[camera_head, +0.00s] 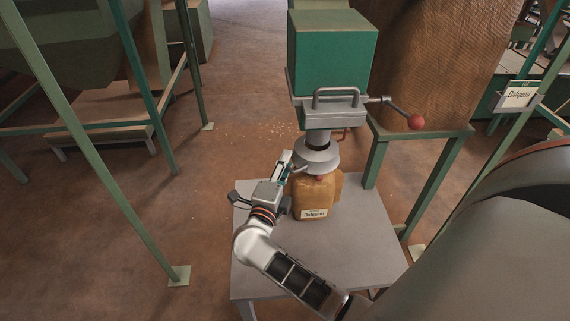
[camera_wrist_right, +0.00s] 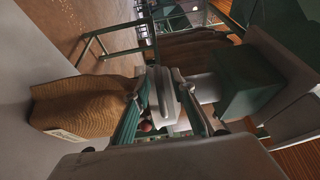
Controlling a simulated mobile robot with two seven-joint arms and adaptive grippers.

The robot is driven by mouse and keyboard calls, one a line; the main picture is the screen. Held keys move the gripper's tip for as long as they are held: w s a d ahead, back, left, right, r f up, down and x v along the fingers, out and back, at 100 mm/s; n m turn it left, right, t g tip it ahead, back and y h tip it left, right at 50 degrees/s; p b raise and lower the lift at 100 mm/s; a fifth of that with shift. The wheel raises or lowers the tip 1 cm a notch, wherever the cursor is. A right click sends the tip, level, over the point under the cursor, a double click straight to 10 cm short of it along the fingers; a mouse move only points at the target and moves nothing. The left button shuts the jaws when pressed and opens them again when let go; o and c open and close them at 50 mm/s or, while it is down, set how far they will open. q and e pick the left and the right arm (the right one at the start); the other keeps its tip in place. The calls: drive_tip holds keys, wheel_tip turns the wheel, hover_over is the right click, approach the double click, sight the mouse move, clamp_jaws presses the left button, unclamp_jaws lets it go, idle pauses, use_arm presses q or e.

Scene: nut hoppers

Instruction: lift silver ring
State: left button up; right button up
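A silver ring (camera_head: 317,156), flared like a collar, sits around the spout under the green hopper (camera_head: 333,42), just above a brown sack (camera_head: 312,197). My right gripper (camera_head: 292,168) reaches in from the lower left and is beside the ring. In the right wrist view, turned sideways, my right gripper's fingers (camera_wrist_right: 157,86) stand apart with the grey ring (camera_wrist_right: 162,100) between or just beyond them. Whether they touch it I cannot tell. The sack (camera_wrist_right: 80,102) is on the left in that view and the green hopper (camera_wrist_right: 245,85) on the right. My left gripper is not in view.
The sack stands on a grey table (camera_head: 365,235). A crank with a red knob (camera_head: 415,122) sticks out to the right of the hopper. Green frame legs stand left and right. A large brown sack (camera_head: 440,60) is behind.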

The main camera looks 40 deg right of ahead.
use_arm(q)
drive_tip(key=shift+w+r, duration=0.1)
use_arm(e)
clamp_jaws()
drive_tip(key=shift+r, duration=0.2)
drive_tip(key=r+p, duration=0.2)
drive_tip(key=r, duration=0.1)
drive_tip(key=shift+w, duration=0.2)
drive_tip(key=shift+r+p, duration=0.7)
drive_tip(key=shift+r, duration=0.2)
wheel_tip(320, 180, up, 2)
drive_tip(key=shift+s+r+p, duration=0.1)
drive_tip(key=shift+r+p, duration=0.15)
drive_tip(key=shift+p, duration=0.75)
drive_tip(key=shift+r+p, duration=0.25)
drive_tip(key=shift+p, duration=0.05)
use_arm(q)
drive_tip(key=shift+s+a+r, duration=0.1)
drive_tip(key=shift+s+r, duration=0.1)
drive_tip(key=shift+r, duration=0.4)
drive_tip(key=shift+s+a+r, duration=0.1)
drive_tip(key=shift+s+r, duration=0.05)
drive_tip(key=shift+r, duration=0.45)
